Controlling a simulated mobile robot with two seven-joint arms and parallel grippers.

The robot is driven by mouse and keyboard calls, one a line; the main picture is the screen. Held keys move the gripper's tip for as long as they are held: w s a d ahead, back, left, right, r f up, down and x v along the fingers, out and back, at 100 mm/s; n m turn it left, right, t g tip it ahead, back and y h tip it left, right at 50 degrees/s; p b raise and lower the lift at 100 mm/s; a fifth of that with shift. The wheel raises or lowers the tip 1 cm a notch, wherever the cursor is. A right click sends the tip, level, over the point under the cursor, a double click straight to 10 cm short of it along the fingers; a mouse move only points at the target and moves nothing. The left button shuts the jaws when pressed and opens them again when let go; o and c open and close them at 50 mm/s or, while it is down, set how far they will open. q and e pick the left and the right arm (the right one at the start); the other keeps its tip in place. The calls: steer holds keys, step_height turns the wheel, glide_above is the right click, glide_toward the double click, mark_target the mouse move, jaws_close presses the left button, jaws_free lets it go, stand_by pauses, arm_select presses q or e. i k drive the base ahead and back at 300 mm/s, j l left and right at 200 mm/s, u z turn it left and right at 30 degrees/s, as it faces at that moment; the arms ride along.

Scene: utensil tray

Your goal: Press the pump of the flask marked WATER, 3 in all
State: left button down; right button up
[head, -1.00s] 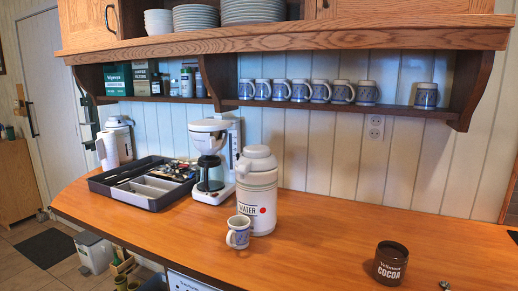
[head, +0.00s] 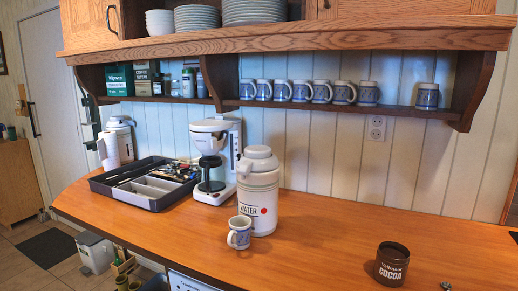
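The white flask marked WATER (head: 262,190), with a red dot beside the lettering, stands upright on the wooden counter in the head view. Its rounded white pump top (head: 258,153) is at the upper end, and its spout points to the front left. A blue and white patterned mug (head: 239,232) stands upright in front of the flask, below the spout side. The mug's inside is too small to read. Neither of my grippers is in view.
A coffee maker (head: 213,150) stands left of the flask, and a dark utensil tray (head: 118,194) lies further left. A brown COCOA tin (head: 391,264) stands at the right front. A shelf with several mugs (head: 323,91) hangs above. The counter (head: 325,240) between flask and tin is clear.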

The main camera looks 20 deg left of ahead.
mark_target(254, 151)
steer(key=j+z, duration=0.15)
steer(key=z, duration=0.4)
steer(key=j+z, duration=0.3)
steer(key=j, duration=0.2)
steer(key=j+z, duration=0.25)
steer(key=j, duration=0.3)
steer(key=k+j, duration=0.1)
steer(key=j, duration=0.6)
steer(key=k+j+z, duration=0.1)
steer(key=j, duration=0.25)
